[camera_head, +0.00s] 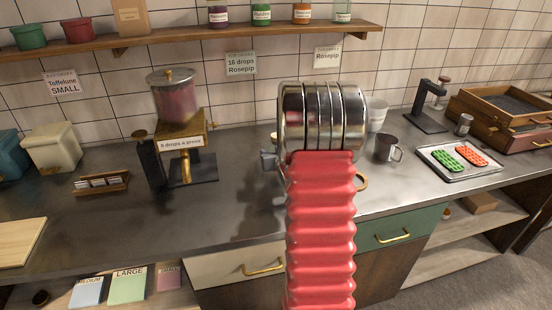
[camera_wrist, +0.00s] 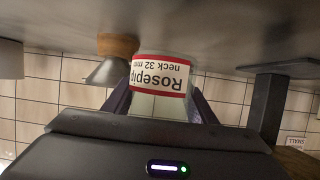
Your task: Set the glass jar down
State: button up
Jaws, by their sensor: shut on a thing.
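The glass jar (camera_wrist: 160,76) shows in the wrist view, which looks upside down, with the counter along the top. It bears a white label with red borders reading "Rosepip" and "neck 32 mm". My gripper (camera_wrist: 160,108) is shut on it, with a dark finger on each side. The jar is close to the counter (camera_wrist: 215,30); I cannot tell whether it touches. In the head view my red and chrome arm hides the jar and most of the gripper.
A grey mug (camera_head: 388,149), a white cup (camera_head: 377,114) and a tray (camera_head: 460,162) with green and orange molds are to the right. The counter's front left-middle (camera_head: 150,225) is clear.

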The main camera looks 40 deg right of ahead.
jog(key=shift+w+d, duration=0.15)
jog(key=shift+w, duration=0.1)
jog(key=shift+w+d+f, duration=0.1)
jog(key=shift+w+f, duration=0.1)
jog(key=shift+f, duration=1.55)
jog(key=shift+f, duration=0.1)
jog(key=o, duration=1.2)
jog(key=shift+o, duration=0.2)
jog(key=shift+s, duration=0.15)
